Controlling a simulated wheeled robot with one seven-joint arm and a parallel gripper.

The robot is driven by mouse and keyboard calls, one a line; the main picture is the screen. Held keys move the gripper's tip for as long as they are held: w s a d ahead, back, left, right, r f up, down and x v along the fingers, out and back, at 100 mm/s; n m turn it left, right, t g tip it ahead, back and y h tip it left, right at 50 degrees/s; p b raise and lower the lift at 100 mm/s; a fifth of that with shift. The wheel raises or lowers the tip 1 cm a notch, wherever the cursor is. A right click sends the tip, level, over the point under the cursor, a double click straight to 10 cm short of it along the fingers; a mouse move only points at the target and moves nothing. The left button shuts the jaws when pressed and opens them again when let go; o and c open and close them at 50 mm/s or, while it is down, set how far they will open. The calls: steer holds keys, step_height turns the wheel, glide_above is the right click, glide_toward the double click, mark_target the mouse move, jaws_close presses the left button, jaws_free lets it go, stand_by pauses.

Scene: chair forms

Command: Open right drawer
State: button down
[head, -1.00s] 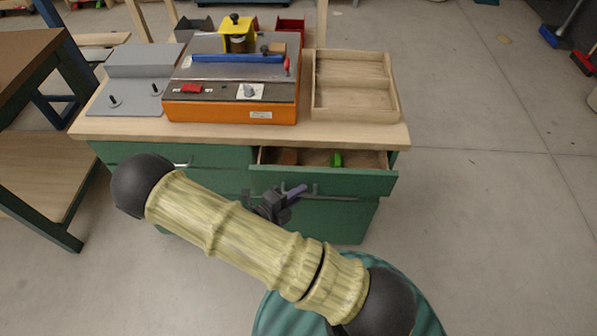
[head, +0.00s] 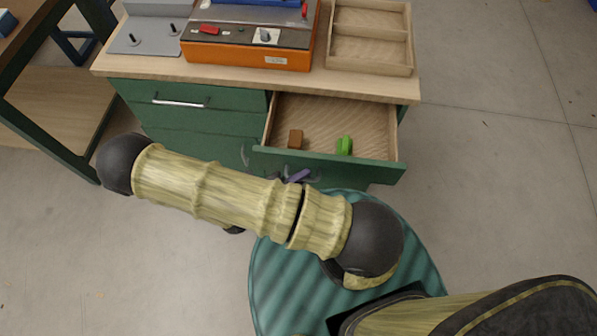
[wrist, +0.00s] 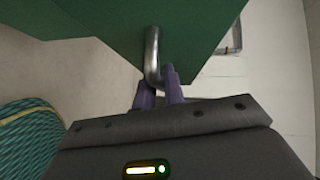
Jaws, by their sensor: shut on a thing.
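The right drawer (head: 322,155) of the green workbench is pulled well out in the head view. Its wooden inside is bare except for a brown block (head: 295,138) and a green object (head: 344,146). In the wrist view the silver bar handle (wrist: 152,52) stands out from the green drawer front (wrist: 195,28). My gripper (wrist: 159,91) has its purple fingers shut on the lower end of this handle. In the head view my gripper (head: 297,176) shows just below the drawer front, partly hidden by my arm.
The left drawer (head: 185,104) is shut. An orange machine (head: 247,53) and a wooden tray (head: 371,72) stand on the bench top (head: 240,78). Another table (head: 60,110) is at the left. The floor right of the bench is clear.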

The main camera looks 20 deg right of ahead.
steer(key=c, duration=1.5)
jaws_free()
steer(key=shift+a, duration=0.1)
steer(key=v, duration=1.7)
steer(key=shift+b, duration=0.3)
